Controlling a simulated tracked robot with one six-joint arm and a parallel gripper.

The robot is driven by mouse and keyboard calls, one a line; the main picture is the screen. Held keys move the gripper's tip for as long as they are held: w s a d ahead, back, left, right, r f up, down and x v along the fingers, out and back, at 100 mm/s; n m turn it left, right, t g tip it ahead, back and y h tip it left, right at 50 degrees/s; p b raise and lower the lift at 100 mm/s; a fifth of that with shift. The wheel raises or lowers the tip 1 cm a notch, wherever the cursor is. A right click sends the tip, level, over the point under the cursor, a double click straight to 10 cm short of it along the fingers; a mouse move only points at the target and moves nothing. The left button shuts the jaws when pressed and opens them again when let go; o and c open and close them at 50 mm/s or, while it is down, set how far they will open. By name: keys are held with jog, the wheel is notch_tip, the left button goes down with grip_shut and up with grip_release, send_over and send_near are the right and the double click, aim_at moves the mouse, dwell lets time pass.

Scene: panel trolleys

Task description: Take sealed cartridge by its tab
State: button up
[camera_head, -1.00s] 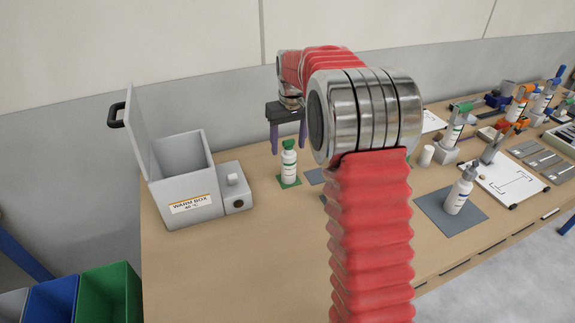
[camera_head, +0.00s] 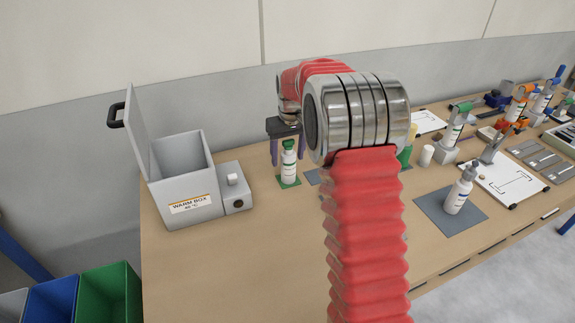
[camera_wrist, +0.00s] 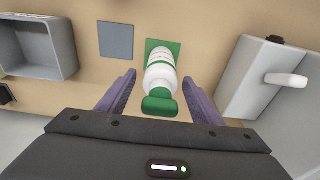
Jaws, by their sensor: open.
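The sealed cartridge (camera_head: 288,163) is a white bottle-shaped piece with a green top, standing upright on a green square on the bench. In the wrist view the cartridge (camera_wrist: 160,78) lies between my finger tips, with its green tab (camera_wrist: 160,105) nearest to me. My gripper (camera_head: 288,152) is open, pointing down, with one purple finger on each side of the cartridge. In the wrist view my gripper (camera_wrist: 160,90) shows a clear gap between each finger and the cartridge. My arm hides part of the bench right of it.
The open warm box (camera_head: 188,180) stands left of the cartridge, with a small grey block (camera_head: 236,200) beside it. A white bottle (camera_head: 459,192) stands on a grey mat to the right. Several tools and bottles fill the far right. The front left bench is clear.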

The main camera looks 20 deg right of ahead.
jog(key=shift+c, duration=0.3)
grip_shut()
dwell(0.6)
